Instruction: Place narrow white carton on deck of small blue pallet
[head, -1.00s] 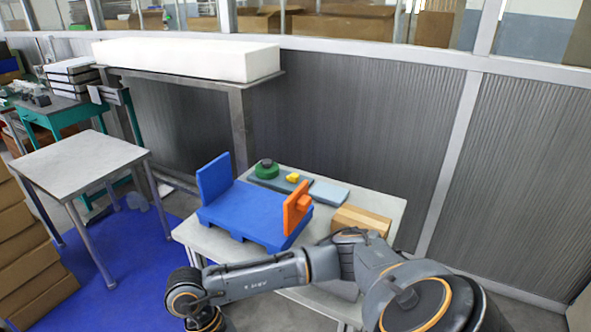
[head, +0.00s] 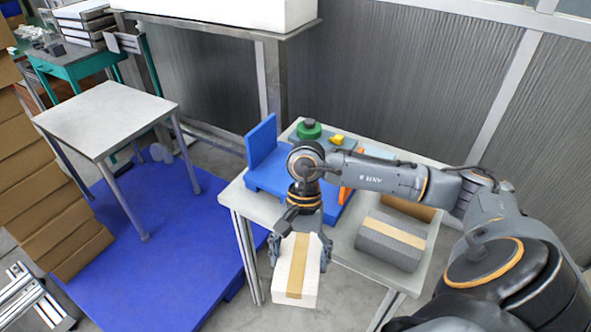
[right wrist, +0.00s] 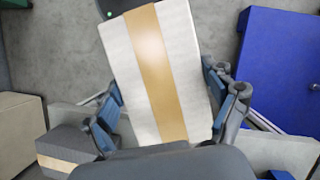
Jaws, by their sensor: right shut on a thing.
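The narrow white carton (head: 298,270) has a tan tape strip along its length. My right gripper (head: 301,250) is shut on it and holds it in the air in front of the table's front left edge. In the right wrist view the carton (right wrist: 178,75) sits between the two fingers of the gripper (right wrist: 165,105). The small blue pallet (head: 265,178) stands on the table behind my arm, with an upright blue end panel at its left. My arm hides much of its deck. My left gripper is out of view.
The light table (head: 240,205) also holds a grey carton with tan tape (head: 390,240), a brown carton (head: 408,208), an orange part (head: 344,194) and a green round item (head: 309,130). A bare grey table (head: 110,115) stands at left over a blue floor mat (head: 180,235).

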